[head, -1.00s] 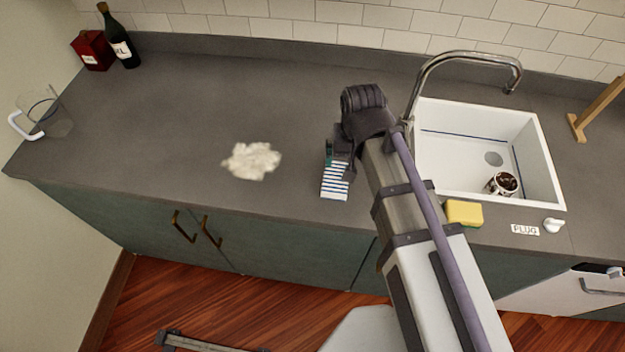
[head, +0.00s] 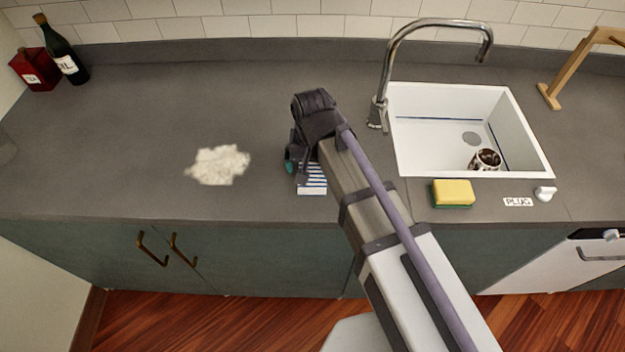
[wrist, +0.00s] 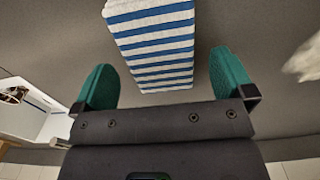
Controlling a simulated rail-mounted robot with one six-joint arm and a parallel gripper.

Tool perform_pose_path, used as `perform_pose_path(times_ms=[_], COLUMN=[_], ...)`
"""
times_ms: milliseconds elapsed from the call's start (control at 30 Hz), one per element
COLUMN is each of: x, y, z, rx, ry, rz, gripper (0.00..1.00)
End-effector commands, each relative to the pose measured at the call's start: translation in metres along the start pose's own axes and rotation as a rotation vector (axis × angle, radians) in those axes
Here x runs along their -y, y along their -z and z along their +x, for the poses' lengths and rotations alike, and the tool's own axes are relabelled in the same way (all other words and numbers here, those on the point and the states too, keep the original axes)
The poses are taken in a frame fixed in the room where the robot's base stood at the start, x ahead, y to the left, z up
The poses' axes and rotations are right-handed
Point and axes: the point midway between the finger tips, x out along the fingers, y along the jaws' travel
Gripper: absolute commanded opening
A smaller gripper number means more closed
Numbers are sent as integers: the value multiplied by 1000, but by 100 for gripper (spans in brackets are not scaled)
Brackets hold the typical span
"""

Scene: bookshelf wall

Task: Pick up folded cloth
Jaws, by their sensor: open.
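The folded cloth (wrist: 152,42) is white with blue stripes and lies on the grey counter. In the wrist view it sits at the top middle, its near end reaching between the two green fingertips, with bare counter on both sides. In the head view only part of the cloth (head: 313,188) shows, as my arm hides the rest. My gripper (wrist: 161,80) is open, its green fingers spread wider than the cloth. In the head view my gripper (head: 296,162) is over the counter, mostly hidden by my wrist. How high it is above the cloth I cannot tell.
A white fluffy heap (head: 218,165) lies left of the cloth. A yellow-green sponge (head: 453,193) is to the right, before the sink (head: 472,168) holding a stained mug (head: 487,160). A faucet (head: 384,75) rises behind. A bottle (head: 62,52) and red box (head: 36,69) stand far left.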

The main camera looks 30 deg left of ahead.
Motion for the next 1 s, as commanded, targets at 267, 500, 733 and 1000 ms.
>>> perform_pose_path(times_ms=[267, 500, 733, 1000], x=[0, 0, 0, 0], y=[0, 0, 0, 0], z=[21, 21, 21, 21], rx=[0, 0, 0, 0], ry=[0, 0, 0, 0], rz=[0, 0, 0, 0], gripper=[100, 82, 60, 46])
